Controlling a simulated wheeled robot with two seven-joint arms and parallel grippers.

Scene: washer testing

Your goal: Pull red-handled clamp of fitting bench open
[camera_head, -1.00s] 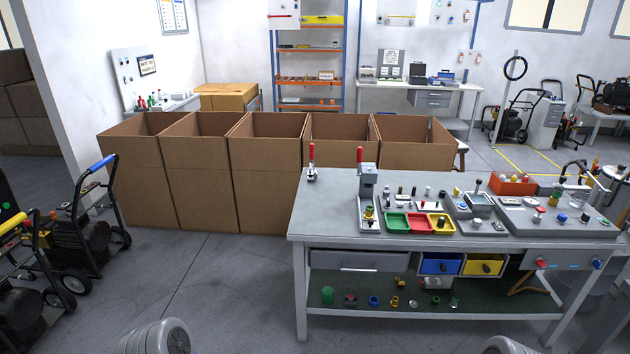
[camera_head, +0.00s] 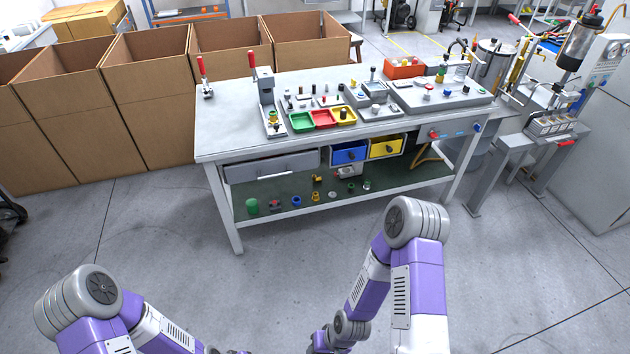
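The fitting bench (camera_head: 225,139) is a grey table in the upper middle. A clamp with an upright red handle (camera_head: 201,67) stands on its back left corner. A second red handle (camera_head: 252,59) stands upright on a grey press-like block (camera_head: 265,86) just to the right. Both of my arms show at the bottom of the picture, well in front of the bench and apart from it. Their grippers cannot be made out; they are below or hidden behind the arm links.
Green (camera_head: 301,123), red and yellow trays and small fittings fill the bench's middle and right. Blue (camera_head: 349,153) and yellow drawers hang below the top. Open cardboard boxes (camera_head: 150,92) stand behind and left. Another machine (camera_head: 550,125) stands at right. Floor before the bench is clear.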

